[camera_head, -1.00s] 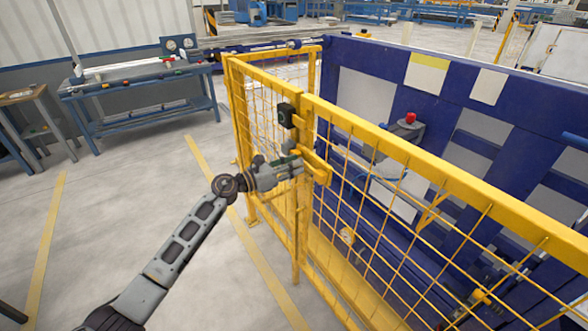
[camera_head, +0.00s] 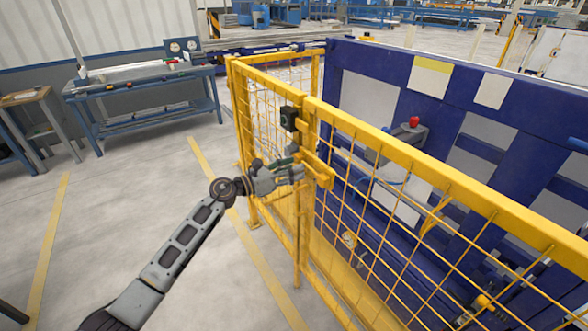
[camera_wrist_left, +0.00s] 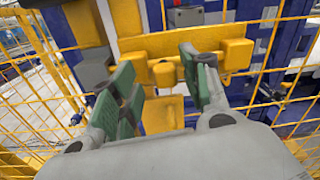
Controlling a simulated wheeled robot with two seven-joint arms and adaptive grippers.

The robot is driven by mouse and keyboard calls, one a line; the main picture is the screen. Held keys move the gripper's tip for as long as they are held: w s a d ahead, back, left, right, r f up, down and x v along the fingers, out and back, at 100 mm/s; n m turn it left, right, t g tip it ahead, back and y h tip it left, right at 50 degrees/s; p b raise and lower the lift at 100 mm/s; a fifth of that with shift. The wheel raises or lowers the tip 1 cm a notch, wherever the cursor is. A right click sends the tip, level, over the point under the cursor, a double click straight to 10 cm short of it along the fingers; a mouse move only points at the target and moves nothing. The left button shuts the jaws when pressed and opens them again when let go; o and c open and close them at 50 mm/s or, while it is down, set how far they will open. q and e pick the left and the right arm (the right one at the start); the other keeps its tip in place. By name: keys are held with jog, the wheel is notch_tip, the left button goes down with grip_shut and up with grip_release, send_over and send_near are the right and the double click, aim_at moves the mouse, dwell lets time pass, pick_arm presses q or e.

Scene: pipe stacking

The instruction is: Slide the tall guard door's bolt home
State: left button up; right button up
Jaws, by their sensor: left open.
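The yellow guard door (camera_head: 262,110) is a mesh frame that meets the yellow fence at a post. Its yellow bolt (camera_head: 318,170) lies across the frame near that post. In the left wrist view the bolt (camera_wrist_left: 205,42) is a horizontal bar with a yellow block at its right end, and a yellow knob (camera_wrist_left: 164,73) stands out from it. My left gripper (camera_head: 296,172) is at the bolt. In the left wrist view its green-padded fingers (camera_wrist_left: 160,78) are open, one on either side of the knob. I cannot tell whether they touch it. My right gripper is out of view.
A black box (camera_head: 289,118) is fixed on the post above the bolt. Yellow mesh fence (camera_head: 430,185) runs to the right before a blue machine (camera_head: 390,60). A blue workbench (camera_head: 145,95) stands at the back left. The floor left of the door is clear.

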pick_arm(q)
jog(key=v, duration=1.1)
dwell(0.6)
